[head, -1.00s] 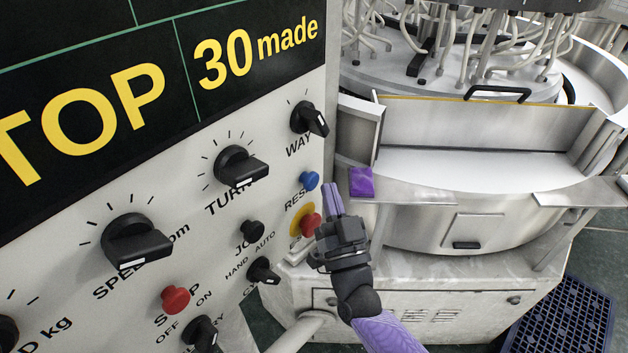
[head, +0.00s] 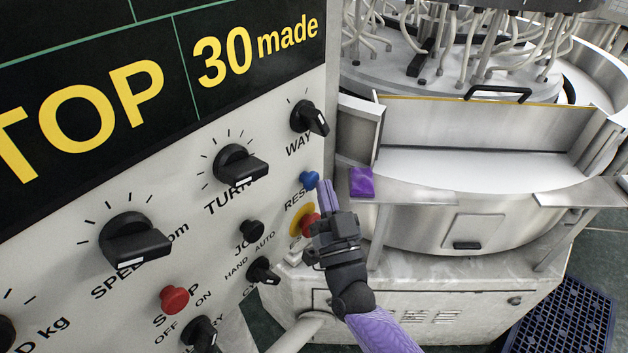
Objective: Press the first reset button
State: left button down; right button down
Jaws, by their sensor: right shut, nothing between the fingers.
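The blue reset button (head: 310,179) sits on the white control panel (head: 285,140), above the partly covered "RESET" lettering and below the "WAY" knob. My right gripper (head: 326,184) is shut, with nothing in it. Its purple fingertips point up and are right beside the blue button, at its lower right. I cannot tell whether they touch it. My left gripper is not in view.
A red emergency button (head: 311,222) on a yellow disc is just below, partly hidden by my right gripper. Several black knobs, such as the turn knob (head: 240,164), and a red stop button (head: 174,299) stick out nearby. A steel machine (head: 480,215) stands at right.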

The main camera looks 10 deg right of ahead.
jog(key=shift+w+a, duration=0.25)
dwell(0.4)
jog(key=shift+d, duration=0.1)
jog(key=shift+s+d+p, duration=0.3)
jog(key=shift+s+d, duration=0.2)
jog(key=shift+s, duration=0.1)
jog(key=shift+s+d+p, duration=1)
jog(key=shift+s+d, duration=0.75)
jog(key=shift+s, duration=0.05)
dwell(0.4)
